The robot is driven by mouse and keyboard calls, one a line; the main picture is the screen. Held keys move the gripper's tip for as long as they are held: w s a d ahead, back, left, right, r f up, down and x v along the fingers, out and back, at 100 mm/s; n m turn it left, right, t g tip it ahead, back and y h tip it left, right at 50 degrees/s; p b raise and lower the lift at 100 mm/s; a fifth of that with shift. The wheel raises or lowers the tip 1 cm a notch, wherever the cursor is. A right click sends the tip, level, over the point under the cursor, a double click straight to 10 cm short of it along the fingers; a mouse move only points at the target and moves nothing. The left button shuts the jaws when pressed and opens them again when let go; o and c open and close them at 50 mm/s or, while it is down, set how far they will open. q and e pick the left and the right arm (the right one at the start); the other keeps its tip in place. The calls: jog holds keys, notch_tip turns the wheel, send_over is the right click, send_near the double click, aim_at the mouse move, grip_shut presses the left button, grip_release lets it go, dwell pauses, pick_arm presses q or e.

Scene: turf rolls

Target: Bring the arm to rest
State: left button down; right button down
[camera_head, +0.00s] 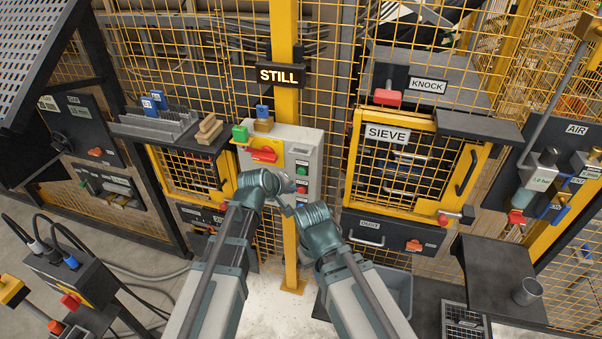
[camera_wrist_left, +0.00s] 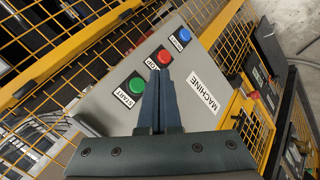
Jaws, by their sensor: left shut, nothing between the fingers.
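My left gripper (camera_head: 288,188) is in front of the grey machine panel (camera_head: 310,140) in the head view. In the left wrist view its two dark fingers (camera_wrist_left: 159,88) are shut together with nothing between them. They point toward the red button (camera_wrist_left: 163,57), between the green START button (camera_wrist_left: 136,86) and the blue button (camera_wrist_left: 184,35). Whether the fingertips touch the panel cannot be told. My right arm's wrist (camera_head: 314,222) is just right of the left one and close to it; its fingers are not clear.
A lit STILL sign (camera_head: 281,75) hangs on the yellow post. The SIEVE door (camera_head: 388,133) is to the right, with a grey bin (camera_head: 397,285) below. A black stand with cables (camera_head: 85,275) is at lower left. Yellow mesh fencing closes the back.

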dwell(0.6)
pick_arm(q)
jog(key=s+a+f+m+g+y, duration=0.2)
jog(key=s+f+m+g+y, duration=0.1)
jog(key=s, duration=0.9)
jog(key=s+a+f+m+g+y, duration=0.2)
jog(key=s+m+g, duration=0.3)
jog(key=s, duration=0.8)
jog(key=shift+a+f+m+y, duration=0.45)
jog(key=shift+f+m, duration=0.25)
jog(key=shift+m, duration=0.4)
